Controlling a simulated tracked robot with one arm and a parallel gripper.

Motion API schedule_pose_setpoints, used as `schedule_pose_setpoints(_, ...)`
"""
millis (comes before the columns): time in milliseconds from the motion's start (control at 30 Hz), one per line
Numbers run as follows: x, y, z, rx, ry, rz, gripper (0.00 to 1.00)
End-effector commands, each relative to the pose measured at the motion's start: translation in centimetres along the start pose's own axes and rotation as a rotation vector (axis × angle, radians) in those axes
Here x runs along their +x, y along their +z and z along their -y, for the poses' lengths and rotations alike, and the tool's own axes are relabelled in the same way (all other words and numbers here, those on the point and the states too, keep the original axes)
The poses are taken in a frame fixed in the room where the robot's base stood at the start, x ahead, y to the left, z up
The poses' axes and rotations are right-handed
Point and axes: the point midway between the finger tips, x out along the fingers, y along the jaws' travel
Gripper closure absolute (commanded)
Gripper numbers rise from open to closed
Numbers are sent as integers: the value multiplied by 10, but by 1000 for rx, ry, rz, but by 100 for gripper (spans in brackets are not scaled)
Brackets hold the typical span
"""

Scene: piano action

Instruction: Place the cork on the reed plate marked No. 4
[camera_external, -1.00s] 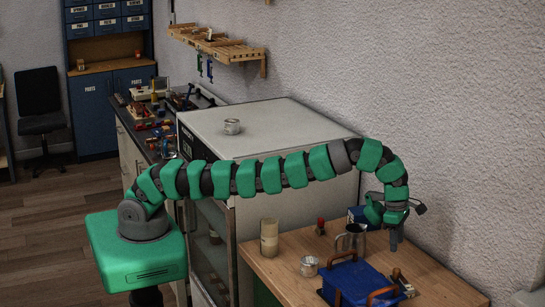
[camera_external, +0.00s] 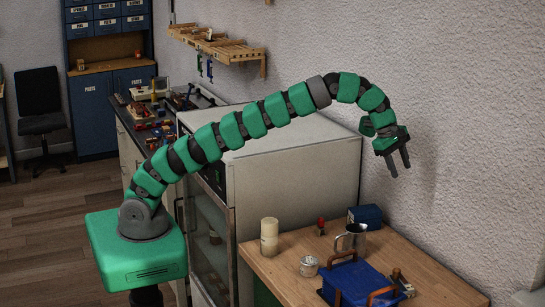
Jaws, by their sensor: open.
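My gripper (camera_external: 399,170) is open, with its two dark fingers pointing down, high above the right part of the wooden workbench (camera_external: 290,243). I see nothing between the fingers. I cannot make out the cork or the reed plate marked No. 4 in this view; things on the bench are small here. A small wood-coloured and dark item (camera_external: 402,284) lies at the right of the blue case, too small to identify.
The bench holds a pale cylinder (camera_external: 269,238), a tin (camera_external: 309,266), a metal jug (camera_external: 351,240), a red-topped item (camera_external: 321,227), a blue box (camera_external: 368,215) and a blue case (camera_external: 352,280) with wooden handles. A tall white cabinet (camera_external: 310,160) and the wall stand close by.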

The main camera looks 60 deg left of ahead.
Motion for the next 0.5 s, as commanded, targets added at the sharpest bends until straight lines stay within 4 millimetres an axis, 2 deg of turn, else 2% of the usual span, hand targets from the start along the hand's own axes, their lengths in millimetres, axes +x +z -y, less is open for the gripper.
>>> schedule_pose_setpoints(33,-22,-8,-10,46,30,12,58)
schedule_pose_setpoints(200,-88,-34,-36,231,136,33,58)
schedule_pose_setpoints(267,-109,-44,-42,297,171,31,58)
schedule_pose_setpoints(500,-201,-85,-59,561,332,-6,58)
